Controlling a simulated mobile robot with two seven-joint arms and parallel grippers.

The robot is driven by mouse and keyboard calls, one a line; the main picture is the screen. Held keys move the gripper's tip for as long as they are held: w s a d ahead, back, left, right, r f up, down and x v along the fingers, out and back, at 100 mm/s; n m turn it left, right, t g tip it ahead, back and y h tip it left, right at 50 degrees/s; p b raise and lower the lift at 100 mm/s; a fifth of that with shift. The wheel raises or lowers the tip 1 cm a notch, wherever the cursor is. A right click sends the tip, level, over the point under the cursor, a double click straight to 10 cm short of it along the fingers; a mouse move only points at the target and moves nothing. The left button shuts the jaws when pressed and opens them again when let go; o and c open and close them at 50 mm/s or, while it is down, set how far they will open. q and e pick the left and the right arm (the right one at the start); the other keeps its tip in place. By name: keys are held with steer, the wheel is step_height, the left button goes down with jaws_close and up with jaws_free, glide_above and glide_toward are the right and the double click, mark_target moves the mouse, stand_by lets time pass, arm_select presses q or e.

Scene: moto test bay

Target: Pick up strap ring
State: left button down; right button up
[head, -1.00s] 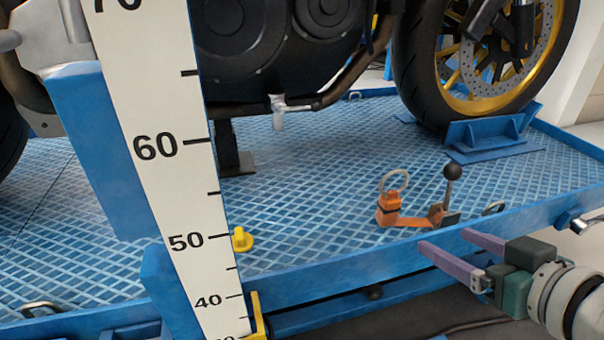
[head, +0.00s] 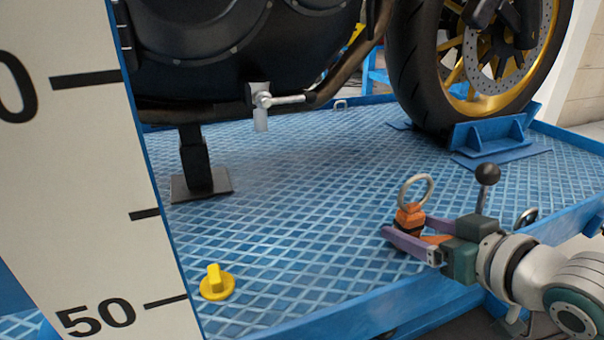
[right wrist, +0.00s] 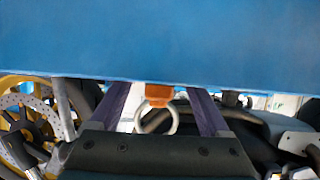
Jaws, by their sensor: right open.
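The strap ring (head: 430,188) is a pale metal loop standing upright on top of an orange strap block (head: 409,216) near the front edge of the blue platform. My right gripper (head: 404,226) comes in from the right, its purple fingers open around the orange block, just below the ring. In the right wrist view, the ring (right wrist: 176,122) and the orange block (right wrist: 158,91) show between the two spread fingers, with nothing clearly gripped. The fingers hide part of the block and strap in the head view. My left gripper is not in view.
A black-knobbed lever (head: 487,176) rises close behind my right gripper. A yellow knob (head: 216,284) sits on the patterned blue platform (head: 320,215). The motorcycle's front wheel (head: 425,90) rests against a blue chock (head: 490,135). A white measuring scale (head: 75,200) blocks the left.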

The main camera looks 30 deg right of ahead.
mark_target(395, 221)
steer(key=b+x, duration=0.4)
steer(key=shift+w+f, duration=0.2)
steer(key=shift+f, duration=0.2)
steer(key=shift+w+b, duration=0.3)
steer(key=shift+w, duration=0.05)
steer(key=shift+d+r, duration=0.1)
jaws_close()
